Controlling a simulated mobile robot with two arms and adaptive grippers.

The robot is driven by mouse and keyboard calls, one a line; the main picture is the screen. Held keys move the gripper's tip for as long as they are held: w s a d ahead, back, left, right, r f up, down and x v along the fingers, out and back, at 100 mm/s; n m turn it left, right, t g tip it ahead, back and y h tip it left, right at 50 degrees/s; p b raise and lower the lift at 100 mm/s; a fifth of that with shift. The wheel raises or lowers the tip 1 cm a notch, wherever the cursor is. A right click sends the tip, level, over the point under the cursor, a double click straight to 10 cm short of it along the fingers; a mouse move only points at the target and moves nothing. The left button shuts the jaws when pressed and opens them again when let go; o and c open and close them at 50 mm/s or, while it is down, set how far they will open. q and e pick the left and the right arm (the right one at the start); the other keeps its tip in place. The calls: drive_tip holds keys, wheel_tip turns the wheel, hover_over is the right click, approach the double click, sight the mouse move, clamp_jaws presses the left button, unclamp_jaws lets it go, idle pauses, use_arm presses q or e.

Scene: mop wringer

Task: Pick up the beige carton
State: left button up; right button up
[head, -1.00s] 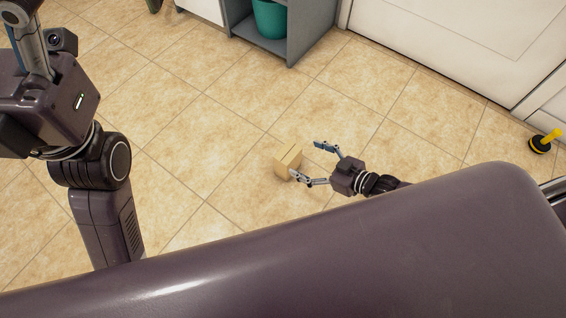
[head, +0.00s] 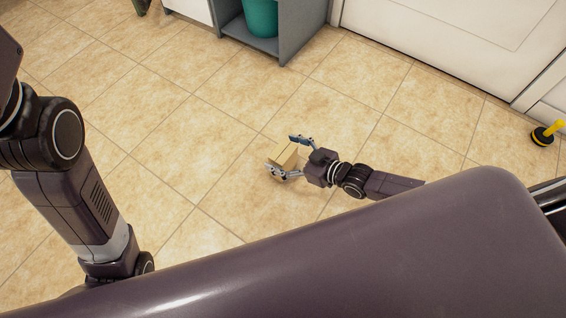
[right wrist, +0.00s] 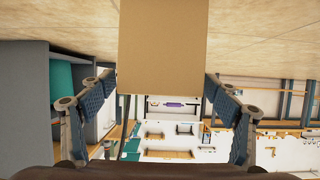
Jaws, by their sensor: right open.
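The beige carton (head: 284,156) is a small box on the tiled floor, near the middle of the head view. My right gripper (head: 283,154) is open around it, with one finger on either side. In the right wrist view the carton (right wrist: 163,45) fills the top centre between the two fingertips (right wrist: 158,80). A narrow gap shows at the left fingertip; the right one is very close to the carton, and I cannot tell if it touches. My left arm is at the left of the head view, with its gripper outside the picture.
A grey shelf unit (head: 290,40) holding a teal bin (head: 261,17) stands at the top. A white door (head: 450,35) is at the upper right. A black and yellow object (head: 543,135) is at the right edge. The tiled floor around the carton is clear.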

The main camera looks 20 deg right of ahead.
drive_tip(key=c, duration=1.7)
drive_tip(key=shift+c, duration=0.2)
drive_tip(key=shift+r, duration=0.2)
